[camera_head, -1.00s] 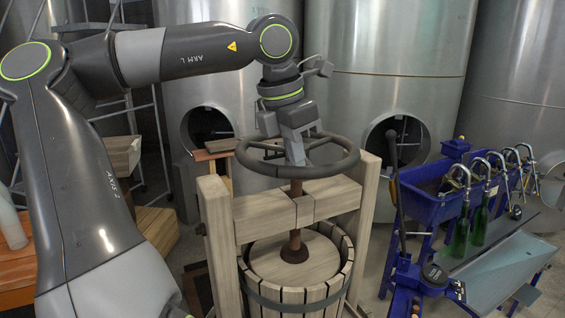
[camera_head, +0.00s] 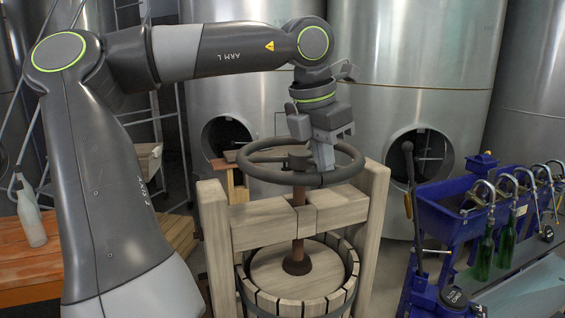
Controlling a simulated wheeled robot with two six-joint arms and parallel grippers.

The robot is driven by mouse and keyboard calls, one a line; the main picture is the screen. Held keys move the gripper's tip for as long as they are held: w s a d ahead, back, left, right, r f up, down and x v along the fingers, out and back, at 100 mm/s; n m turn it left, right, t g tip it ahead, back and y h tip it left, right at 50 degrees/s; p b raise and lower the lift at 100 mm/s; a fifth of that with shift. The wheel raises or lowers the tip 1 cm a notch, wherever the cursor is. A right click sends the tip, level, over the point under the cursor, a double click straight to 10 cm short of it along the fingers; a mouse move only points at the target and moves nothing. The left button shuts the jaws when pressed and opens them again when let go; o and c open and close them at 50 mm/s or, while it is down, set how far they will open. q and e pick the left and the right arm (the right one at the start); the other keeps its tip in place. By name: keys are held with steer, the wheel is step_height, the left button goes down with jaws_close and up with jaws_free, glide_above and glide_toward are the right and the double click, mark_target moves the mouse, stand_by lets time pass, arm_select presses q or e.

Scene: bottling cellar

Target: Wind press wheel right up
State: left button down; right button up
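The press wheel (camera_head: 262,175), a dark ring with spokes and a hub, sits level on top of the rusty brown screw (camera_head: 298,222) of the wooden press. The screw runs down through the pale crossbeam (camera_head: 258,225) to a round wooden plate (camera_head: 285,268) inside the slatted basket (camera_head: 292,306). My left gripper (camera_head: 325,163) points down at the wheel, right of the hub, and its fingers overlap the ring's opening. The fingers hide each other, so I cannot tell whether they grip the wheel. My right gripper is not in view.
A blue bottle filler (camera_head: 447,222) with green bottles stands at the right. A black lever (camera_head: 413,205) rises between it and the press. Steel tanks (camera_head: 424,60) stand close behind. A pale bottle (camera_head: 31,215) is on a wooden table (camera_head: 28,262) at the left.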

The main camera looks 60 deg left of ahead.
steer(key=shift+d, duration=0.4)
